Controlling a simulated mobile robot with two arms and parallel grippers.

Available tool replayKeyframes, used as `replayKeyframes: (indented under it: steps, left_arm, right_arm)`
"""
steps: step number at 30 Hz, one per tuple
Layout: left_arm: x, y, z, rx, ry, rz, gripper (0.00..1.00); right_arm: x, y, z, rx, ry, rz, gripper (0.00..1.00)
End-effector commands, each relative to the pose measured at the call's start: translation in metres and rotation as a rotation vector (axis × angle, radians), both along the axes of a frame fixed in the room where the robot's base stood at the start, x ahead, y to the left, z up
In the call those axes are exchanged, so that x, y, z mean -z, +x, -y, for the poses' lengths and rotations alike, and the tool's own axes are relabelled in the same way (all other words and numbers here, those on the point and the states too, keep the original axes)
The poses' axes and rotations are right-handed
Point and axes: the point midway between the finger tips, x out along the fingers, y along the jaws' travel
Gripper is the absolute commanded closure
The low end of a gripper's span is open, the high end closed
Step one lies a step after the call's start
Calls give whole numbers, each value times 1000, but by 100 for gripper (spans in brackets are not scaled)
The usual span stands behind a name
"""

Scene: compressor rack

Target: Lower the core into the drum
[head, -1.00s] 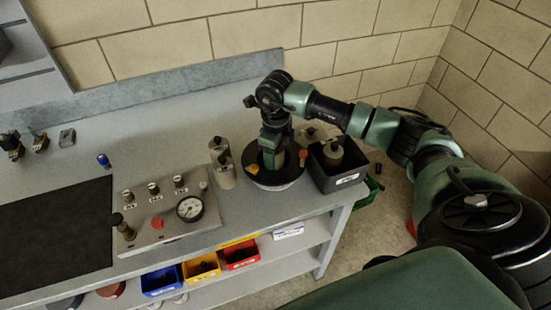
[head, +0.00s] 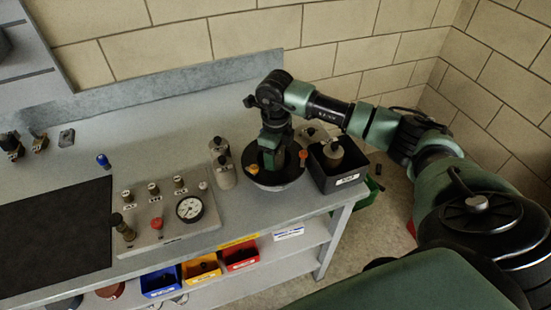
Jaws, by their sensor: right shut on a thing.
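The drum (head: 290,182) is a round, dark-rimmed, open vessel at the right front part of the bench. My right gripper (head: 270,163) points straight down over its middle, with the fingertips at about rim level. It is shut on the core, which the fingers and the wrist almost wholly hide. I cannot tell how deep the core sits or whether it touches the drum. Small orange pieces (head: 253,168) show at the drum's rim. My left gripper is not in view.
Grey canisters (head: 225,172) stand close to the drum's left. A dark bin (head: 338,180) with a canister (head: 333,153) stands close to its right. A gauge panel (head: 165,222) lies further left. The bench's front edge is near the drum.

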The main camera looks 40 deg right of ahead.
Motion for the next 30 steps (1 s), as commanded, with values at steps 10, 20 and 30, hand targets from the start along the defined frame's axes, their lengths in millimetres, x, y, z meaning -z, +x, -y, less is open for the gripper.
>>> replayKeyframes:
  steps: [10,20,30]
  left_arm:
    - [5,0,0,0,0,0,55]
    - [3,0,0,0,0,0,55]
    - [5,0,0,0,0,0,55]
  right_arm:
    - [6,0,0,0,0,2,100]
    - [0,0,0,0,1,1,100]
    - [1,0,0,0,1,1,100]
